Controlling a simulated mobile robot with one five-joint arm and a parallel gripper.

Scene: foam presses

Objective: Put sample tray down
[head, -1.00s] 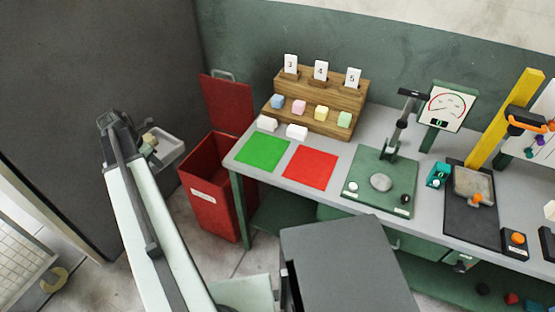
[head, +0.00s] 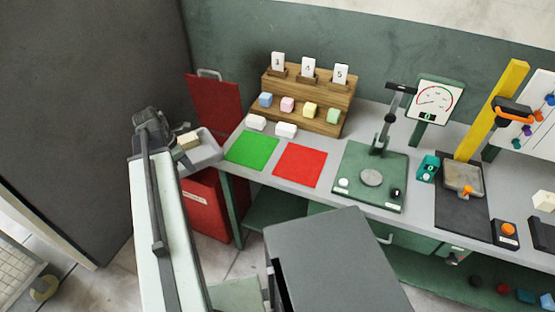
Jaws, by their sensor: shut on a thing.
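The sample tray (head: 207,157) is a shallow light-grey tray at the left, in front of the bench's left end and above the red bin. It appears to hold a pale, yellowish block (head: 188,140). My gripper (head: 168,145) is at the tray's left side and is shut on it. My arm hides part of the gripper, and the fingertips are hard to make out. The grey bench (head: 330,188) carries a green square (head: 252,150) and a red square (head: 300,166) to the right of the tray.
The red bin (head: 207,205) stands below the tray with its lid (head: 214,104) up. A wooden rack (head: 335,104) with coloured foam cubes stands behind the squares. White blocks (head: 286,130) lie before it. A press (head: 370,178) stands farther right.

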